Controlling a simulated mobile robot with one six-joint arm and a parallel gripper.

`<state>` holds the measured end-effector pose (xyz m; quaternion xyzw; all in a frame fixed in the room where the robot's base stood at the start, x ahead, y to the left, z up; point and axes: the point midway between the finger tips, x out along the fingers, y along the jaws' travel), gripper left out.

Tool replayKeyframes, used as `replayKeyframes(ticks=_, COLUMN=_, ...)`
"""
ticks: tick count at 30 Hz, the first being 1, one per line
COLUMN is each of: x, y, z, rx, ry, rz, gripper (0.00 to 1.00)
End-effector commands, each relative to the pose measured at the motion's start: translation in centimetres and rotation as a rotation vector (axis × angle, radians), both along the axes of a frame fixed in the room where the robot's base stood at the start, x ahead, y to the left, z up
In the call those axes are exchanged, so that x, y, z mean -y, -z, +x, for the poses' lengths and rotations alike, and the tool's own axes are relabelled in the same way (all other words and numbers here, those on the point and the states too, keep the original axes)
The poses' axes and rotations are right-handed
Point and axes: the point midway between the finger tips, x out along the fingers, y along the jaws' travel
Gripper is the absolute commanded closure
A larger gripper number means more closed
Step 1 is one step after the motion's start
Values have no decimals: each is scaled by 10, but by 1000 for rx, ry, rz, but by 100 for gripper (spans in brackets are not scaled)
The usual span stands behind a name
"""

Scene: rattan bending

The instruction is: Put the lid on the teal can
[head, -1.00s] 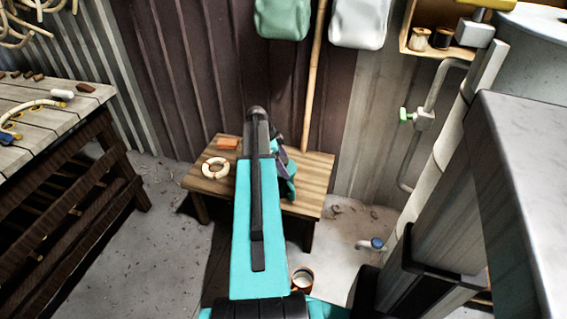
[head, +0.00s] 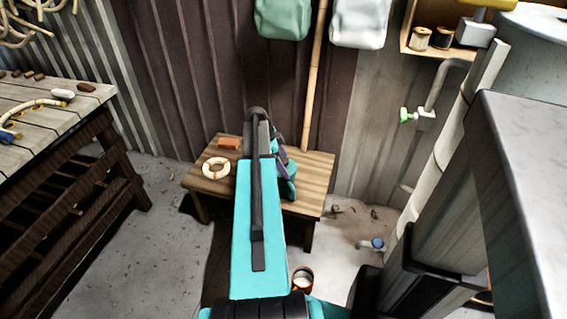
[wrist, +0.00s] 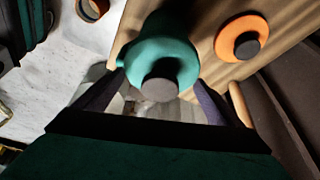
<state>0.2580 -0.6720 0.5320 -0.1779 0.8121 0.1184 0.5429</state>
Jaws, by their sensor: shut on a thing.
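In the wrist view my gripper (wrist: 160,78) is shut, its two dark fingers flanking a round teal lid (wrist: 140,52) with a dark, flat-topped knob. A darker green-teal body, apparently the teal can (wrist: 166,22), shows just beyond the lid. I cannot tell whether the two touch. In the head view my arm hides the lid and most of what lies under it. My gripper (head: 284,170) shows there only in part, over the right half of the small wooden table.
The small wooden table (head: 316,174) stands against the corrugated wall. An orange round piece with a dark knob (wrist: 230,42) lies right of the lid. A cup (head: 302,278) stands on the floor; a workbench (head: 50,130) is left.

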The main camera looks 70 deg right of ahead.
Motion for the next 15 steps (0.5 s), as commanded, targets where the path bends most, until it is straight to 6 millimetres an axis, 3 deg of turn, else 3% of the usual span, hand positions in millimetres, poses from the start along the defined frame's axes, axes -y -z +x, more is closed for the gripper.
replayKeyframes(ticks=15, x=0, y=4, z=0, rx=0, ry=0, rz=0, gripper=33)
